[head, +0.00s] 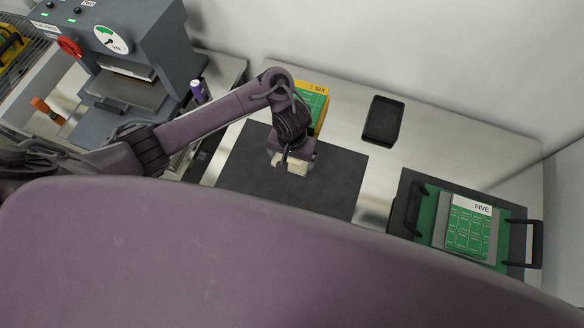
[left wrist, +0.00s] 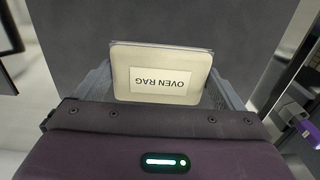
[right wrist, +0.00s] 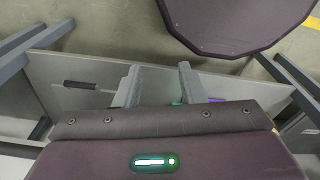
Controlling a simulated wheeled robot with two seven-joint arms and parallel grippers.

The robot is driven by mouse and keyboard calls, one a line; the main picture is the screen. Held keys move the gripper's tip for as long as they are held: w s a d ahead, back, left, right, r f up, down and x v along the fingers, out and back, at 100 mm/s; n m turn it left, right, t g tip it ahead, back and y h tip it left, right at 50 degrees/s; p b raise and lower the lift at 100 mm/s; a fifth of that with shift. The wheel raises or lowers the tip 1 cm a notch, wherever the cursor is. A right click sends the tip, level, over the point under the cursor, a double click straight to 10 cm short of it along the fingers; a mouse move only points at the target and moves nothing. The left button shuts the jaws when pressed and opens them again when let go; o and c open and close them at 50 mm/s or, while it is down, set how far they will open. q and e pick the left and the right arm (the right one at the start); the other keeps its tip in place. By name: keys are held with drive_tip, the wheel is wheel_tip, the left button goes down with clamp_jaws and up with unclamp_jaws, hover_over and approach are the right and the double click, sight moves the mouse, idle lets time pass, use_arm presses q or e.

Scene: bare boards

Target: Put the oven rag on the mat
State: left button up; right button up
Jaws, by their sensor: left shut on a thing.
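The oven rag (left wrist: 160,72) is a cream, folded flat piece with a label reading OVEN RAG. It sits between the two fingers of my left gripper (left wrist: 162,80), which is shut on it. In the head view the rag (head: 291,168) shows pale below the left gripper (head: 290,160), over the dark grey mat (head: 335,188). The mat also fills the background of the left wrist view (left wrist: 180,25). Whether the rag touches the mat is unclear. My right gripper (right wrist: 158,75) is open and empty, away from the mat; it shows only in the right wrist view.
A green and yellow block marked SIX (head: 314,100) stands behind the left gripper. A black tray (head: 383,120) lies behind right. A grey press (head: 125,60) stands at left, near a purple bottle (head: 198,90).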

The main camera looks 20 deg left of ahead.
sight(292, 164)
use_arm(q)
drive_tip(key=shift+w+d+f, duration=0.15)
drive_tip(key=shift+d+f, duration=0.25)
drive_tip(key=shift+f, duration=0.05)
drive_tip(key=shift+f+b, duration=0.35)
drive_tip(key=shift+b, duration=0.05)
drive_tip(key=shift+s+a+f, duration=0.2)
drive_tip(key=shift+a+f, duration=0.1)
drive_tip(key=shift+f, duration=0.35)
drive_tip(key=shift+a+f+b, duration=0.1)
drive_tip(key=shift+f+b, duration=0.55)
drive_tip(key=shift+b, duration=0.25)
wheel_tip(292, 164, down, 4)
drive_tip(key=shift+w+r+b, duration=0.1)
drive_tip(key=shift+r+b, duration=0.1)
drive_tip(key=shift+b, duration=0.9)
drive_tip(key=shift+f, duration=0.25)
